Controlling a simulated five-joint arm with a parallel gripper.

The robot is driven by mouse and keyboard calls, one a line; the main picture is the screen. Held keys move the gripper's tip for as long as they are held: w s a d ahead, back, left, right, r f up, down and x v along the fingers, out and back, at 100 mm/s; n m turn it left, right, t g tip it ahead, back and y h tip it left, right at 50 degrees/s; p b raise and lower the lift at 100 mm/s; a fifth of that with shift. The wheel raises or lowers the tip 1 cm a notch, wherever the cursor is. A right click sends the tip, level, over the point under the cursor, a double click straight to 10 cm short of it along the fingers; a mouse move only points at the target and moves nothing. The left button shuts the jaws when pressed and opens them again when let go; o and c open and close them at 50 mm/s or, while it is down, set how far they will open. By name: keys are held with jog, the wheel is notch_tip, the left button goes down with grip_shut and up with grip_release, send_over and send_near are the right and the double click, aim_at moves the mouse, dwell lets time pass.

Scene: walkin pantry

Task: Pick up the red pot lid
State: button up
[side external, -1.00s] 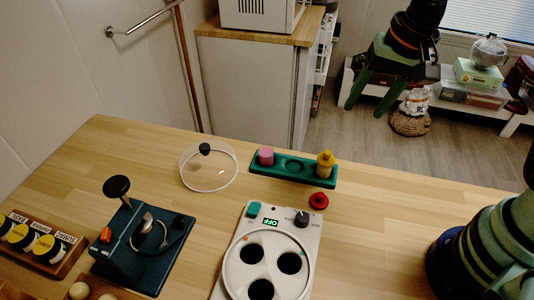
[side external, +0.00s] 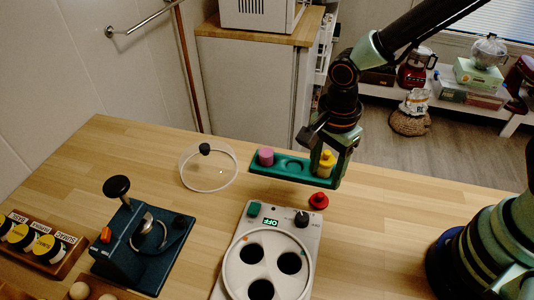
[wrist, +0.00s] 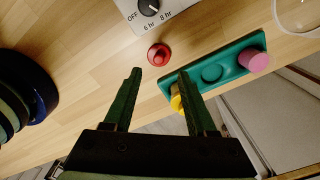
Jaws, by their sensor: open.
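The red pot lid (side external: 318,200) is a small round lid with a knob. It lies on the wooden counter, just in front of the right end of the green tray. In the wrist view the red lid (wrist: 158,54) shows beyond and between my fingertips, with clear space around it. My gripper (side external: 328,170) is open and empty, pointing down over the right end of the tray, above and behind the lid. In the wrist view my gripper (wrist: 159,75) has its two green fingers spread, and nothing is between the tips.
The green tray (side external: 293,167) holds a pink cylinder (side external: 266,156) and a yellow knobbed piece (side external: 326,160), close to my fingers. A cooker panel (side external: 237,237) with a dial stands in front left of the lid. A glass lid (side external: 222,182) lies left. The counter right of the lid is clear.

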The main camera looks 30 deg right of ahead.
aim_at(321, 195)
jog(key=shift+s+f, duration=0.15)
jog(key=shift+f, duration=3.05)
grip_shut()
